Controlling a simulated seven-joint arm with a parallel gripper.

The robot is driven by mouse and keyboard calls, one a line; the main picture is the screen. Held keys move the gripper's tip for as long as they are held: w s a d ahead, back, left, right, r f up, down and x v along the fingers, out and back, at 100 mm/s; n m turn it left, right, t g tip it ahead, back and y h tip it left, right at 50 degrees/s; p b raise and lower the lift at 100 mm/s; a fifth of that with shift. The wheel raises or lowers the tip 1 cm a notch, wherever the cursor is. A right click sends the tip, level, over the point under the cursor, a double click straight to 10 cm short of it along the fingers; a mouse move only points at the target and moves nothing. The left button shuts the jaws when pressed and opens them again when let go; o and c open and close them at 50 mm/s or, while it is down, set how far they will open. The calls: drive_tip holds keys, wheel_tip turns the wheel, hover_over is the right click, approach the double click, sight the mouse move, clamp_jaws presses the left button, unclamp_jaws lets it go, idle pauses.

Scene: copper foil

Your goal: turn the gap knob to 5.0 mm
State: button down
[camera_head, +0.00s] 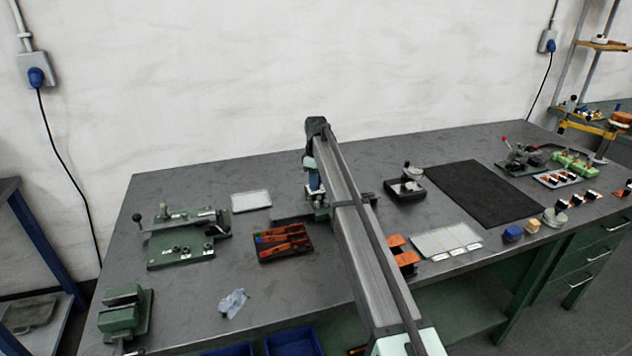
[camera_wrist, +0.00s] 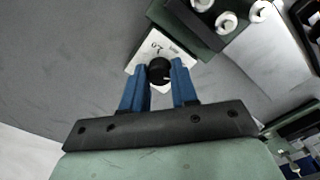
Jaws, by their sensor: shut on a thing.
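The gap knob (camera_wrist: 159,70) is a small dark round knob on a white scale plate (camera_wrist: 177,49) in the wrist view. Small dark marks show on the plate, but I cannot read the setting surely. My gripper (camera_wrist: 160,78) has its blue fingers on both sides of the knob and is shut on it. In the head view my gripper (camera_head: 316,190) is low over the middle of the bench, and my arm hides the knob and most of its device.
In the wrist view a dark green block with several white round parts (camera_wrist: 227,20) stands just beyond the plate. In the head view a tray of orange-handled tools (camera_head: 283,243) lies left of my arm, and a black mat (camera_head: 483,193) lies to the right.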

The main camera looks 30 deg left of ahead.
drive_tip(key=shift+n, duration=1.3)
drive_tip(key=c, duration=0.9)
unclamp_jaws()
drive_tip(key=shift+o, duration=0.2)
wheel_tip(320, 180, up, 14)
drive_tip(key=shift+f, duration=0.1)
